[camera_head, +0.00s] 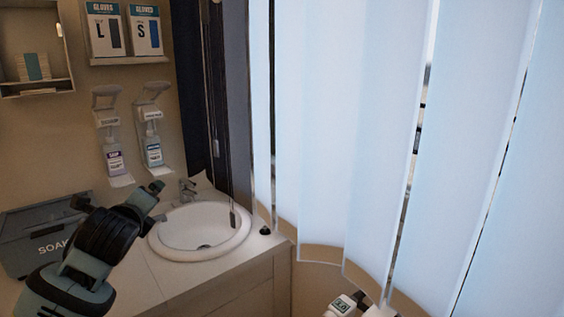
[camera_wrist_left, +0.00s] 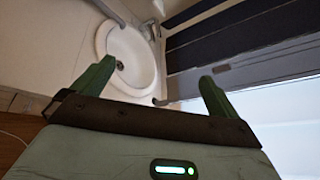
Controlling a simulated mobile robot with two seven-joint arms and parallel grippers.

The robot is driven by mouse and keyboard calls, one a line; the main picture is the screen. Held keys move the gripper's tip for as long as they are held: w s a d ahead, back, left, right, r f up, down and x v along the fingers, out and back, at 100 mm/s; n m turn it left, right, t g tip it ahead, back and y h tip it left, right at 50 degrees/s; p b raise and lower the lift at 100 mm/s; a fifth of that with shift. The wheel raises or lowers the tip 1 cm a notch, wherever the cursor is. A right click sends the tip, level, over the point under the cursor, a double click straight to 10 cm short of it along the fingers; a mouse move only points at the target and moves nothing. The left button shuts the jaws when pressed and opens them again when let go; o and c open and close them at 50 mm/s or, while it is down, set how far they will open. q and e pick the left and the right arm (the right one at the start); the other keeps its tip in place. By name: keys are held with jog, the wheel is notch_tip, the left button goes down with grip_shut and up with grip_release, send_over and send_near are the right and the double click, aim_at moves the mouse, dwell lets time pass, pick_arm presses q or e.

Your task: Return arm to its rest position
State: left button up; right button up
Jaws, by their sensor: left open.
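My left arm comes in from the lower left in the head view, teal and black. Its gripper (camera_head: 157,203) is over the counter at the left side of the sink, partly hidden by the wrist. In the left wrist view the two green fingers of the gripper (camera_wrist_left: 157,72) stand wide apart with nothing between them. The white sink basin (camera_head: 203,246) is beyond the fingers, and it also shows in the wrist view (camera_wrist_left: 140,52). Whether the gripper touches anything cannot be told. My right gripper is not in view.
A grey box marked SOAK (camera_head: 28,243) stands on the counter at the left. A faucet (camera_head: 187,188) is behind the basin. Two wall dispensers (camera_head: 113,150) hang above. A pale curtain (camera_head: 350,130) fills the right. White devices (camera_head: 343,306) show at the bottom.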

pick_arm(q)
jog(key=s+d+f+n+g+h, duration=0.1)
jog(key=s+d+f+n+h, duration=0.2)
jog(key=f, duration=0.7)
jog(key=s+d+f+n+g, duration=0.1)
jog(key=s+d+f+n, duration=0.15)
jog(key=s+f, duration=0.6)
jog(key=s+d+f+n+g+h, duration=0.15)
jog(key=f+n, duration=0.25)
jog(key=f, duration=0.8)
jog(key=s+d+f+n, duration=0.1)
jog(key=s+f+n, duration=0.3)
jog(key=s, duration=0.4)
jog(key=s+d+f+n+g, duration=0.1)
jog(key=s+f+n, duration=0.3)
jog(key=s, duration=0.5)
jog(key=s+d+f+n, duration=0.1)
jog(key=s+f+n, duration=0.3)
jog(key=s+f, duration=0.3)
jog(key=shift+s+d+h, duration=0.15)
jog(key=shift+s+h, duration=0.3)
jog(key=shift+s, duration=0.3)
jog(key=shift+n, duration=0.25)
